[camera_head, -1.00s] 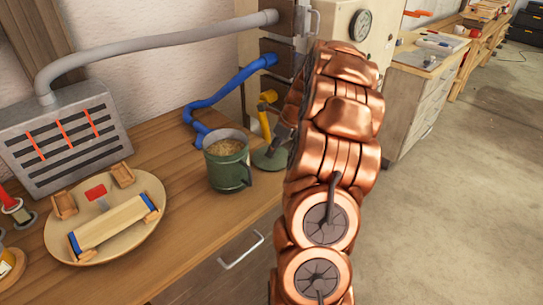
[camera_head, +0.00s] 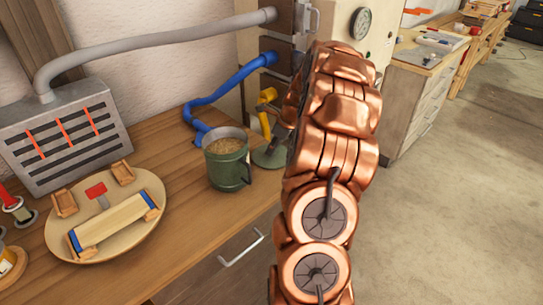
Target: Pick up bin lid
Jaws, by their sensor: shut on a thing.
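The bin lid (camera_head: 266,157) is a dull green disc just right of the green bin (camera_head: 229,172), low by the worktop. Its right part is hidden behind my copper arm. The bin is open-topped, has a side handle and is filled with brown shavings. My gripper (camera_head: 279,141) shows only as a dark sliver at the left edge of the arm, over the lid. It is shut on the lid, though the grip itself is mostly hidden. I cannot tell whether the lid touches the worktop.
A blue hose (camera_head: 227,93) and a yellow fitting (camera_head: 265,108) are behind the bin and lid. A round wooden board (camera_head: 142,232) with a pale lath lies at left, before a grey vented box (camera_head: 62,140). A drawer handle (camera_head: 241,248) juts from the bench front. Open floor lies to the right.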

